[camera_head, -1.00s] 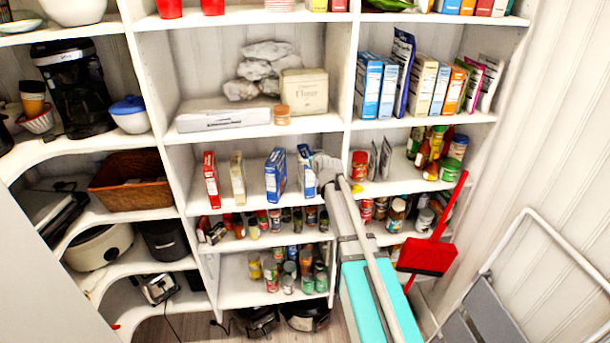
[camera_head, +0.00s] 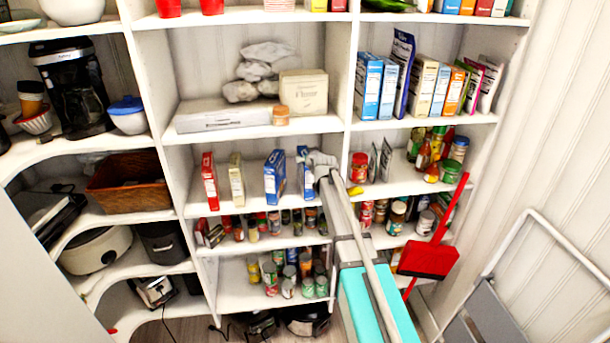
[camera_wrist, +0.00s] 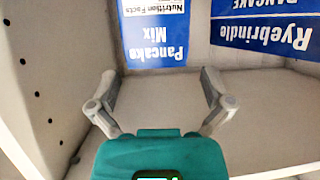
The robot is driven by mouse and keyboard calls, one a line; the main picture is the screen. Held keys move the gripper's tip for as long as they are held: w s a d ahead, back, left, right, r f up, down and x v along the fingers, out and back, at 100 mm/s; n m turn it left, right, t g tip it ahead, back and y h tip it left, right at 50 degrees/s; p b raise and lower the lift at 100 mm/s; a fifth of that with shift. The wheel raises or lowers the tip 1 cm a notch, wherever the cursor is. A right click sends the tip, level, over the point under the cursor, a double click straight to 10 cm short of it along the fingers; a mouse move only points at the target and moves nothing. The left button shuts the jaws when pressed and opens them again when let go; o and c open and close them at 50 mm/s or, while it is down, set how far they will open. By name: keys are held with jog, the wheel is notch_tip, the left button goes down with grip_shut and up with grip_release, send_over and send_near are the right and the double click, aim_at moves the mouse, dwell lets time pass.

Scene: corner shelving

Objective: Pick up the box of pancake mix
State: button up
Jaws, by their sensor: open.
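Two blue boxes stand on the middle shelf in the head view. The right one, the pancake mix box (camera_head: 303,170), is partly hidden by my gripper (camera_head: 320,160). In the wrist view its blue and white side, reading "Pancake Mix" upside down (camera_wrist: 153,40), lies just beyond and between my open fingers (camera_wrist: 158,76). Nothing is held.
A shelf upright with holes (camera_wrist: 50,75) is close to my gripper in the wrist view. A cream box (camera_head: 237,180) and a red box (camera_head: 209,181) stand further left. A red jar (camera_head: 359,167) stands just right of the upright. Jars and cans fill the shelf below.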

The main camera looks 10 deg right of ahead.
aim_at(307, 146)
jog(key=b+x, duration=0.1)
jog(key=x, duration=0.3)
dwell(0.5)
jog(key=shift+r, duration=0.1)
jog(key=c, duration=1.3)
jog(key=shift+r, duration=0.1)
jog(key=shift+c, duration=0.2)
jog(key=shift+r+p, duration=1.75)
jog(key=shift+p, duration=0.05)
jog(key=shift+s+d+f, duration=0.1)
jog(key=shift+s+f, duration=0.05)
jog(key=shift+s, duration=0.25)
jog(key=s+d, duration=0.1)
jog(key=s, duration=1.6)
jog(key=shift+d, duration=0.2)
